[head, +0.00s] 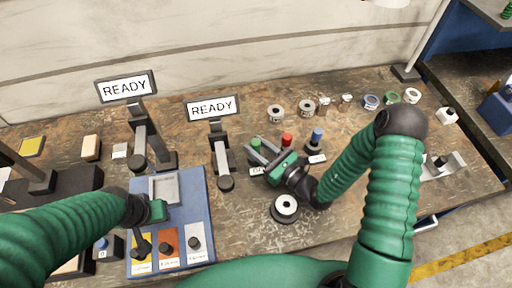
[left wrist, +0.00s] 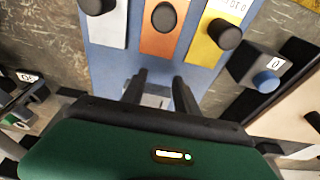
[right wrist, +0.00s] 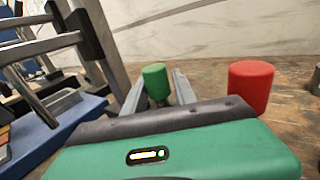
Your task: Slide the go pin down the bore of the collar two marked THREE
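A green-capped pin (head: 256,145) stands beside red-capped (head: 287,140) and blue-capped (head: 317,136) pieces; which is the go pin I cannot read. My right gripper (head: 262,160) is open at the green piece. In the right wrist view the green cap (right wrist: 156,80) shows between the two spread fingers, with no clear grip on it. Several ring-shaped collars stand at the back, including a grey one (head: 305,108) and another (head: 276,113); their marks are too small to read. My left gripper (left wrist: 158,88) is open and empty over the blue board.
The blue board (head: 205,225) carries a grey recessed tray (head: 164,189) and coloured plates with black knobs. Two READY signs (head: 126,87) stand at the back left. A white-topped ring on a black base (head: 286,207) sits close to my right arm.

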